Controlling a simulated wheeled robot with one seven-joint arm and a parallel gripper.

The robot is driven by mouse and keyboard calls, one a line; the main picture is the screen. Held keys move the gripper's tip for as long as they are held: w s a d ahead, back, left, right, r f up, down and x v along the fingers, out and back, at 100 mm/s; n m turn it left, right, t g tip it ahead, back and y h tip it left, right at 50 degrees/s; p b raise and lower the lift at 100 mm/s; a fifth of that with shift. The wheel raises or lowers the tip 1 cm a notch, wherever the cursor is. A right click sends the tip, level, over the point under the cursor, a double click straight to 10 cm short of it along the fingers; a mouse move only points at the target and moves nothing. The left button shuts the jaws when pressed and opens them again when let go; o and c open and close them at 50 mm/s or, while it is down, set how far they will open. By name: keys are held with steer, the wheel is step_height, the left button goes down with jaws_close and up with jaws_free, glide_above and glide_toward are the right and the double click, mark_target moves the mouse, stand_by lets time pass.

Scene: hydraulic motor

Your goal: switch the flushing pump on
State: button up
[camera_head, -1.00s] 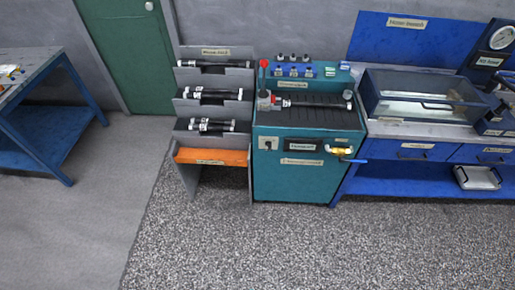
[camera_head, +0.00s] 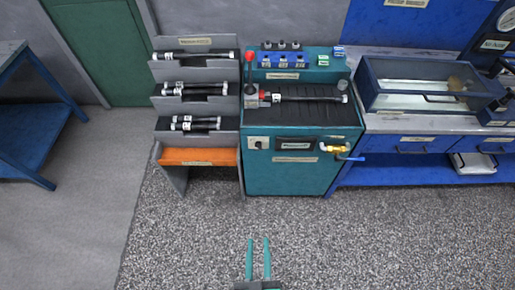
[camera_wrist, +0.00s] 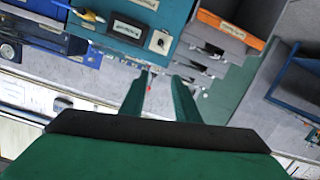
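A teal machine cabinet (camera_head: 285,175) stands in the middle of the head view. On its front, at upper left, is a small light plate with a dark rotary switch (camera_head: 258,143). Its label and exact setting are too small to read. The switch also shows in the wrist view (camera_wrist: 160,41), where the scene appears upside down. My gripper (camera_head: 259,241) is at the bottom of the head view, out in front of the cabinet. Its two teal fingers are apart and empty, also in the wrist view (camera_wrist: 160,75).
A yellow-bodied valve with a blue handle (camera_head: 335,149) sticks out at the cabinet's right. A red-knobbed lever (camera_head: 250,58) rises from its top left. The gravelly floor (camera_head: 190,240) in front is clear.

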steer(key=w+f+n+t, duration=0.15)
steer(key=w+f, duration=0.25)
steer(key=w, duration=0.4)
steer(key=w+f+n, duration=0.2)
steer(key=w+f, duration=0.1)
steer(key=w, duration=0.4)
steer(key=n, duration=0.3)
glide_toward(258, 148)
steer(key=shift+t, duration=0.25)
steer(key=w, duration=0.9)
steer(key=shift+f, duration=0.3)
jaws_close()
